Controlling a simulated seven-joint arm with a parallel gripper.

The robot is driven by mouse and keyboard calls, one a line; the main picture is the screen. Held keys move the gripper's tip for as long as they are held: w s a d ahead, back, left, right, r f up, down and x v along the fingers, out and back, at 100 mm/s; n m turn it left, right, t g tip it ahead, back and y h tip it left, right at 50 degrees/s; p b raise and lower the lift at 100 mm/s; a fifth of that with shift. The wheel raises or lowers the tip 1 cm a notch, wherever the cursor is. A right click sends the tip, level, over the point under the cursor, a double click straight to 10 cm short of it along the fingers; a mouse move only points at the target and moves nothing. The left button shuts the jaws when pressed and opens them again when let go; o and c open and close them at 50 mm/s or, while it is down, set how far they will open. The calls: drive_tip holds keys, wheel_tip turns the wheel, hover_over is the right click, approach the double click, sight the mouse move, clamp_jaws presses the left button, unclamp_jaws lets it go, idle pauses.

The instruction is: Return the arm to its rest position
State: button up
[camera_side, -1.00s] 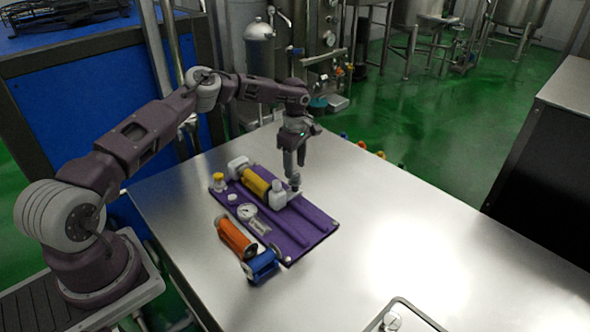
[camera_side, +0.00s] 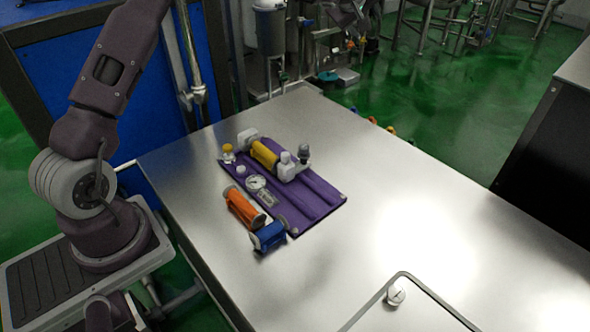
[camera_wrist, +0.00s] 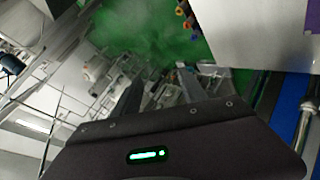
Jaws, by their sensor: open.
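My gripper (camera_wrist: 160,92) shows in the wrist view with two dark fingers apart and nothing visible between them. Its wrist is raised well away from the table, and the wrist camera looks past the table edge to the green floor. In the side view my arm rises at the left and leaves the top of the picture. A dark shape at the top middle there may be my gripper, but it is too cut off to tell. The purple board (camera_side: 318,197) lies on the table, carrying a yellow-bodied part (camera_side: 264,154) with light grey ends and a round gauge (camera_side: 256,182).
An orange cylinder (camera_side: 244,208) and a blue part (camera_side: 268,236) sit at the board's front-left edge. The steel table (camera_side: 420,225) is broadly clear to the right. A framed plate with a white knob (camera_side: 396,295) is at the front. Blue panels (camera_side: 120,70) stand behind my arm.

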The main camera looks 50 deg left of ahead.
drive_tip(key=s+d+r+m+t+h, duration=0.2)
drive_tip(key=d+r+m, duration=0.1)
drive_tip(key=d+r, duration=0.3)
drive_tip(key=s+d+r+m+t+h, duration=0.1)
drive_tip(key=s+d+r+m+t, duration=0.15)
drive_tip(key=d+r, duration=0.35)
drive_tip(key=s+d+r+m+g+h, duration=0.1)
drive_tip(key=s+d+m+h, duration=0.1)
drive_tip(key=s+d+m, duration=0.35)
drive_tip(key=s+d+r+m+g+h, duration=0.1)
drive_tip(key=s+d+m+h, duration=0.15)
drive_tip(key=s, duration=0.65)
drive_tip(key=s+a+f+g+y, duration=0.1)
drive_tip(key=s+f, duration=0.4)
drive_tip(key=s, duration=0.6)
drive_tip(key=s+a+f+m+g+y, duration=0.1)
drive_tip(key=s+a+f+g, duration=0.3)
drive_tip(key=s, duration=0.7)
drive_tip(key=s+a+f+g+y, duration=0.2)
drive_tip(key=s+a+f, duration=0.2)
drive_tip(key=s, duration=0.7)
wheel_tip(320, 180, down, 3)
drive_tip(key=shift+a+r, duration=0.1)
drive_tip(key=shift+a, duration=0.1)
drive_tip(key=shift+w, duration=0.1)
